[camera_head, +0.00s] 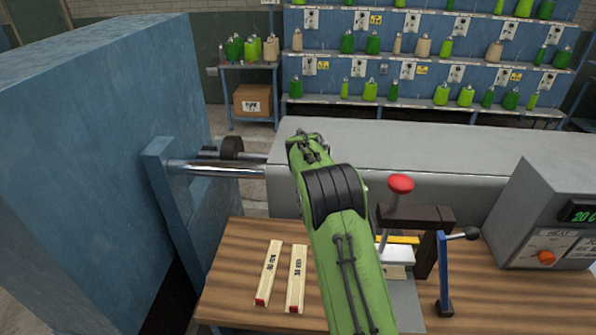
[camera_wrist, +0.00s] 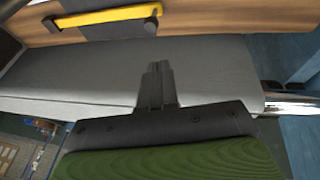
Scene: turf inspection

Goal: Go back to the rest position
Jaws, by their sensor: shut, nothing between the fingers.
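My green arm reaches up from the bottom of the head view over the wooden bench (camera_head: 455,300), with its end above the near edge of the grey machine housing (camera_head: 430,150). My gripper itself is hidden by the arm in the head view. In the wrist view my gripper (camera_wrist: 158,70) is shut, its two dark fingers together and nothing between them. Behind the fingers lies the grey housing surface (camera_wrist: 215,75), and a yellow bar (camera_wrist: 105,18) lies beyond it near the wooden top. The gripper appears apart from these.
Two marked wooden sticks (camera_head: 268,272) lie on the bench. A red-knobbed press (camera_head: 401,184), a blue lever (camera_head: 443,270) and a control box (camera_head: 550,215) stand at right. A tall blue cabinet (camera_head: 100,150) and a steel rod (camera_head: 215,168) are at left. Shelves of bottles line the back.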

